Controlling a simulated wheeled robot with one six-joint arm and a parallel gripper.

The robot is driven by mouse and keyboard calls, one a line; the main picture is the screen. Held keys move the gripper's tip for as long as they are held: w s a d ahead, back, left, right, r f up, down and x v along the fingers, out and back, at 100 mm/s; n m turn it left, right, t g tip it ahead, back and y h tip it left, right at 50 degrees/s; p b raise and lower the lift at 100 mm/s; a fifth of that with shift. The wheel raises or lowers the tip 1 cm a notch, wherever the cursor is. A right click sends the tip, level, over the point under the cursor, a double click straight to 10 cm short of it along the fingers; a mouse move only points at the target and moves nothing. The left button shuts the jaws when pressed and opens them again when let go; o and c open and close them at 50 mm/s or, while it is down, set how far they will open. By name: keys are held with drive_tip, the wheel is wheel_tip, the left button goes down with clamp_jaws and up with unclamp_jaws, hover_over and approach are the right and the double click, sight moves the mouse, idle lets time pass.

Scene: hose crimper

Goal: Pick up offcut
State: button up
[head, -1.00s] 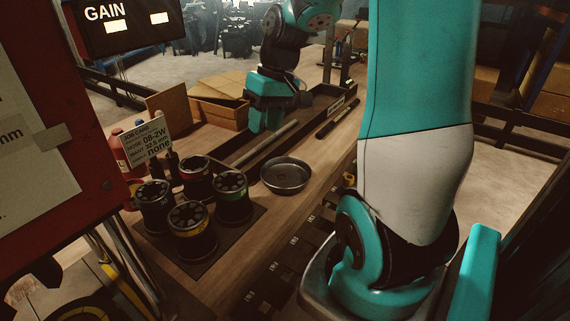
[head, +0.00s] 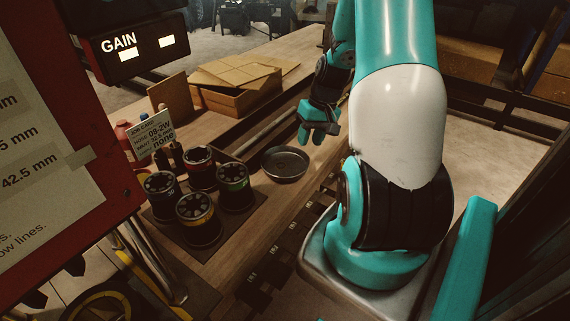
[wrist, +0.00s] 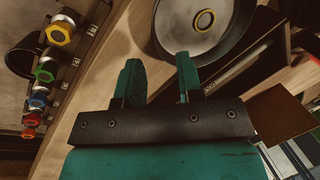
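No piece is clearly recognisable as the offcut. A long grey rod or hose length (head: 268,128) lies in the dark long tray (head: 232,133) on the bench. A round metal pan (head: 285,166) sits in front of that tray. In the wrist view the pan (wrist: 232,42) holds a small yellowish ring (wrist: 204,20). My gripper (head: 317,138) is above the bench, to the right of the pan in the head view. In the wrist view its two teal fingers (wrist: 160,78) are apart with nothing between them, and the pan lies beyond their tips.
Several dark die canisters (head: 198,215) stand on a mat left of the pan, with a job card (head: 152,133) behind them. A cardboard box (head: 240,95) is at the back. Coloured fittings (wrist: 45,70) line the bench edge in the wrist view.

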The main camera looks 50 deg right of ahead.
sight(306, 155)
drive_tip(key=shift+p+x, duration=1)
drive_tip(key=shift+x, duration=1.9)
drive_tip(key=shift+s+d, duration=0.1)
drive_tip(key=shift+s, duration=0.1)
clamp_jaws()
